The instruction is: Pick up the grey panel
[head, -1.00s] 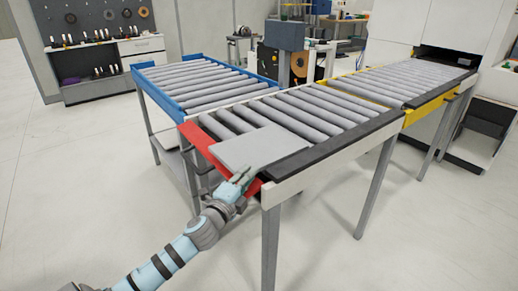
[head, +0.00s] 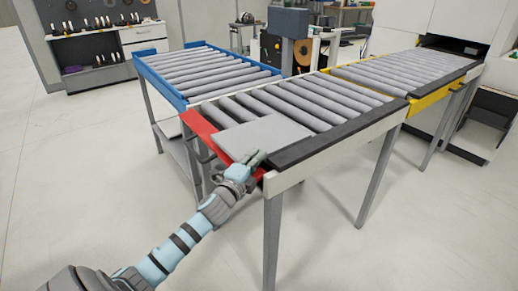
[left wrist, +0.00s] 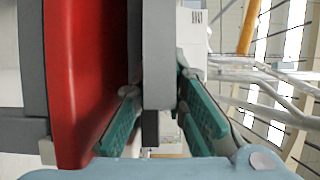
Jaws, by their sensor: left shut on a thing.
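The grey panel (head: 248,136) is a flat light-grey board lying on the rollers at the near end of the conveyor, by its red end plate (head: 199,127). My left gripper (head: 254,160) is at the panel's near edge and shut on it. In the left wrist view the panel (left wrist: 159,55) is seen edge-on as a grey upright band between the two green fingers (left wrist: 163,112). The fingers' contact with the underside is hidden in the head view. My right gripper is not in view.
The roller conveyor's near corner and white side rail (head: 335,152) are just right of my gripper. A blue-framed roller table (head: 174,98) stands at the left. A yellow-framed section (head: 425,107) continues to the back right. The floor at front left is clear.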

